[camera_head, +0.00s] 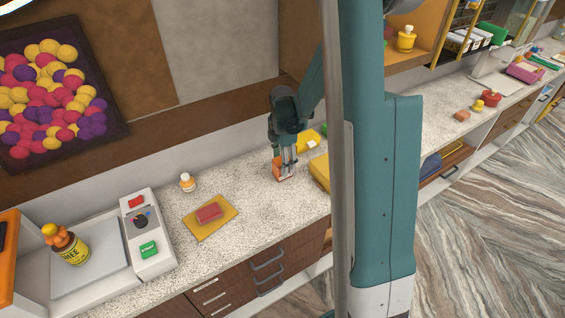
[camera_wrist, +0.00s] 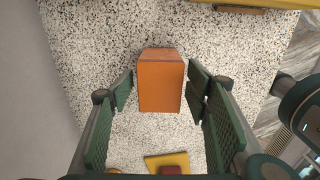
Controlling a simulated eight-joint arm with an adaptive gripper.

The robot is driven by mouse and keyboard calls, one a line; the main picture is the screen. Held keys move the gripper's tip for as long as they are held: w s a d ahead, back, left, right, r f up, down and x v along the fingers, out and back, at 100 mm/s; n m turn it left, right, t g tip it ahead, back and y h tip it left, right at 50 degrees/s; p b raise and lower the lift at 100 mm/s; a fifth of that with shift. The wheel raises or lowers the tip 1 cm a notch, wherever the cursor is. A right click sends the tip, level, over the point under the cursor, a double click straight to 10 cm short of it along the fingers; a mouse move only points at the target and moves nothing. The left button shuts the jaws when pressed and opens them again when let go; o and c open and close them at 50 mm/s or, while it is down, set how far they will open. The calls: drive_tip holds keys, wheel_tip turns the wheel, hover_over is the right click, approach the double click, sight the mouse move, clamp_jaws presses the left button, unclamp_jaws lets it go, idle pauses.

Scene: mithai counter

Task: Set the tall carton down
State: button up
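The tall carton is an orange box (camera_head: 281,171) on the speckled counter (camera_head: 250,172), below my gripper (camera_head: 285,158) in the head view. In the wrist view the carton (camera_wrist: 161,86) is in the middle, between the two green finger pads of my gripper (camera_wrist: 163,92). A narrow strip of counter shows between the carton and the left finger, and a thinner one at the right finger. The fingers look open around the carton. It looks upright; its base is hidden from the wrist view.
A yellow box (camera_head: 320,172) stands close to the right of the carton, and a yellow item (camera_head: 307,140) lies behind. Bare counter lies between mat and carton.

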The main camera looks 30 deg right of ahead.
drive_tip(key=shift+r, duration=0.15)
wheel_tip(320, 180, up, 12)
idle(1.0)
drive_tip(key=shift+a+r, duration=0.1)
idle(0.6)
drive_tip(key=s+a+r+m+t, duration=0.3)
drive_tip(key=s+a+r+m, duration=0.5)
drive_tip(key=s+a+r, duration=0.35)
drive_tip(key=s+a+r+m+t, duration=0.2)
drive_tip(key=s+a+m+t, duration=0.2)
drive_tip(key=s+a+m, duration=0.5)
drive_tip(key=shift+s+a+r+m, duration=0.4)
drive_tip(key=shift+s+m, duration=0.1)
drive_tip(key=shift+s, duration=1.85)
drive_tip(key=shift+f, duration=0.1)
